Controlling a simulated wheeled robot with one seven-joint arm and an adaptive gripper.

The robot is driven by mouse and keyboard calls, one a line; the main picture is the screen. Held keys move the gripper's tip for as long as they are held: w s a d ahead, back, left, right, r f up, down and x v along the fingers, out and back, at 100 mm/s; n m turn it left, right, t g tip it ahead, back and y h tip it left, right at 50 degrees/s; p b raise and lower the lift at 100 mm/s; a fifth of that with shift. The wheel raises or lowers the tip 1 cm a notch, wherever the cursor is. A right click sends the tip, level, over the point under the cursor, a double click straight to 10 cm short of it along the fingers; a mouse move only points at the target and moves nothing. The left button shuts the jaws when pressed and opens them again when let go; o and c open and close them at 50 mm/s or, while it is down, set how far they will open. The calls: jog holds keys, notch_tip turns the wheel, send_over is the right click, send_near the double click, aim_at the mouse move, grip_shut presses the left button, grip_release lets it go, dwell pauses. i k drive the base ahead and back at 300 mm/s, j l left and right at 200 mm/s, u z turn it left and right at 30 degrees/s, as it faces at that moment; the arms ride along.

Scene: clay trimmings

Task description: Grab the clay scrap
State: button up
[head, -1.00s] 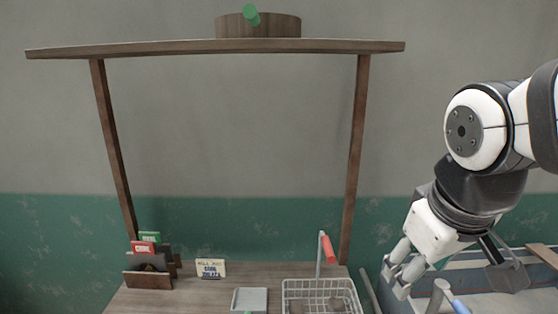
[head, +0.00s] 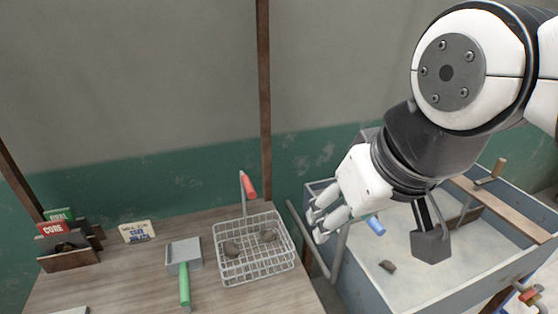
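A small grey-brown lump, which looks like a clay scrap (head: 387,266), lies on the pale floor of the grey-blue tub (head: 352,282) at the right in the head view. Two similar lumps, one of them here (head: 232,249), lie in the white wire basket (head: 255,278) on the wooden table. My gripper (head: 316,226) points down and left, above the gap between basket and tub.
A dustpan with a green handle (head: 184,285) lies left of the basket. A red-handled tool (head: 249,187) stands at the basket's back. A blue-handled tool (head: 375,225) is by the tub's left side. A wooden board (head: 505,210) spans the tub.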

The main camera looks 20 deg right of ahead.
aim_at(388, 265)
jog(key=k+z, duration=0.1)
jog(key=z, duration=0.7)
jog(key=l+z, duration=0.1)
jog(key=l, duration=0.15)
jog(key=l+u, duration=0.4)
jog(key=l, duration=0.45)
jog(key=k, duration=0.65)
jog(key=i+j+z, duration=0.1)
jog(key=i, duration=0.3)
jog(key=i+j+z, duration=0.15)
jog(key=i+j, duration=0.15)
jog(key=i, duration=0.05)
